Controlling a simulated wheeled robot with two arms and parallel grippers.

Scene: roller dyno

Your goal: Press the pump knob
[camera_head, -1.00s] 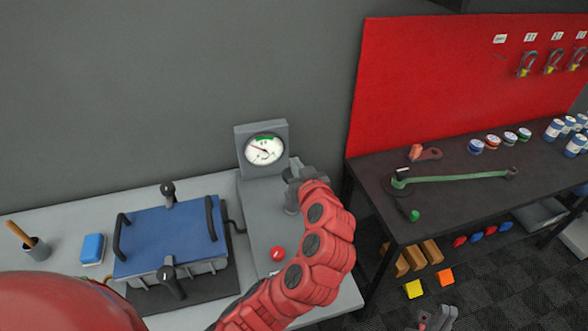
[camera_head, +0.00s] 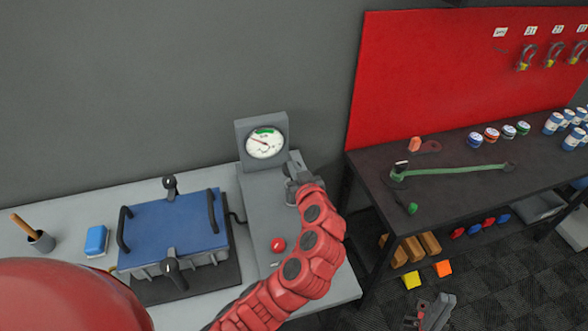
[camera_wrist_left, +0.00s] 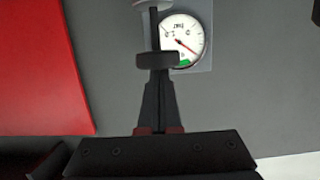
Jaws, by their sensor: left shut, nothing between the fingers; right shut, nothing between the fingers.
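The pump knob (camera_wrist_left: 157,61) is a dark grey disc on a thin stem, seen close in the left wrist view. My left gripper (camera_head: 299,178) is shut and empty, over the right side of the grey pump unit (camera_head: 256,205). In the wrist view its fingertips (camera_wrist_left: 158,75) overlap the knob; I cannot tell whether they touch. In the head view the gripper largely hides the knob. My right gripper (camera_head: 437,310) is shut and empty at the bottom right.
A red button (camera_head: 278,244) sits on the pump unit's front. A blue-lidded box (camera_head: 175,232) with black handles is to its left. A dark workbench (camera_head: 450,200) with tools and cans stands to the right, before a red panel (camera_head: 440,80).

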